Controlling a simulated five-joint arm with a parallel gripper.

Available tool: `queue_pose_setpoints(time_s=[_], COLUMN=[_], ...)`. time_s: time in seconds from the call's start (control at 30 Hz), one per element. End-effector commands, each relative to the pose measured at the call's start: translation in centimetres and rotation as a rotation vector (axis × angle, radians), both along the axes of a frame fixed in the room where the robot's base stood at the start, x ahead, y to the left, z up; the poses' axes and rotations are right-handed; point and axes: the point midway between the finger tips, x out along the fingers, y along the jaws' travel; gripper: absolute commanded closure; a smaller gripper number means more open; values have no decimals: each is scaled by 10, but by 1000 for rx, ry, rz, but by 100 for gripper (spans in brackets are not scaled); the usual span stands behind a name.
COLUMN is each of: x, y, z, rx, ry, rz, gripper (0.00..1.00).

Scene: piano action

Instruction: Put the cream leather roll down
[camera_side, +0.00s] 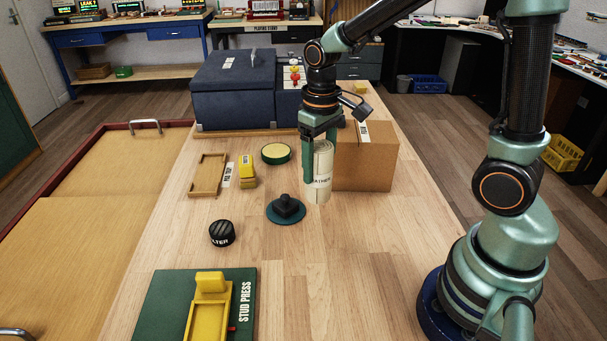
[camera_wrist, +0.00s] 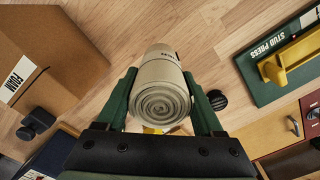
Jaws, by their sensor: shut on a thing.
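The cream leather roll (camera_side: 321,172) hangs upright in my gripper (camera_side: 314,160), beside the cardboard box, in the side view. My gripper is shut on the roll. The roll's lower end appears above the bench; I cannot tell the exact gap.
A cardboard box (camera_side: 365,160) stands right of the roll. The bench front (camera_side: 350,280) is clear.

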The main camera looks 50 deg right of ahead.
Motion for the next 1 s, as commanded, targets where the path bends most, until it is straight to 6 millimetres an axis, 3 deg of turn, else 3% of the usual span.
queue_pose_setpoints(time_s=[0.13,0.6,1.0], x=[-1,-1,0], y=[0,0,0], z=[-31,-81,-87], rx=[0,0,0], ry=[5,4,0], rz=[0,0,0], gripper=[92,92,92])
